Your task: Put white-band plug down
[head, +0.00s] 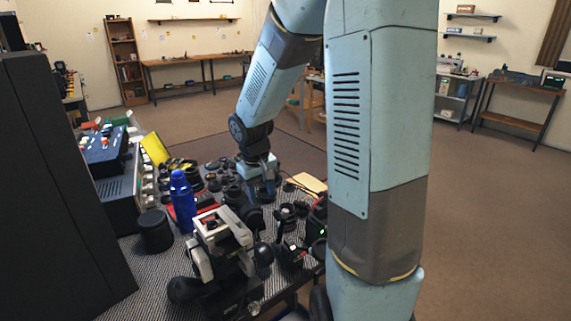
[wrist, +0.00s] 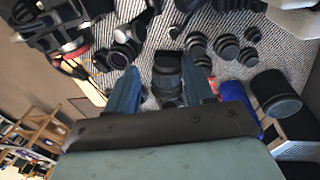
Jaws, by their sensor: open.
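My gripper (head: 260,184) is low over the crowded bench in the head view, its fingers pointing down among dark lens parts. In the wrist view my gripper (wrist: 160,68) has its two blue fingers apart. A dark ribbed cylinder (wrist: 167,76) shows between them, with a visible gap on the right side; whether a finger touches it I cannot tell. I cannot make out a white band on it, so I cannot say for sure which part is the white-band plug.
Several dark lens parts (wrist: 197,46) stand close around on the patterned bench mat (head: 130,296). A blue bottle (head: 182,200), a black cylinder (head: 155,231) and a grey-and-black device (head: 222,240) stand nearer in the head view.

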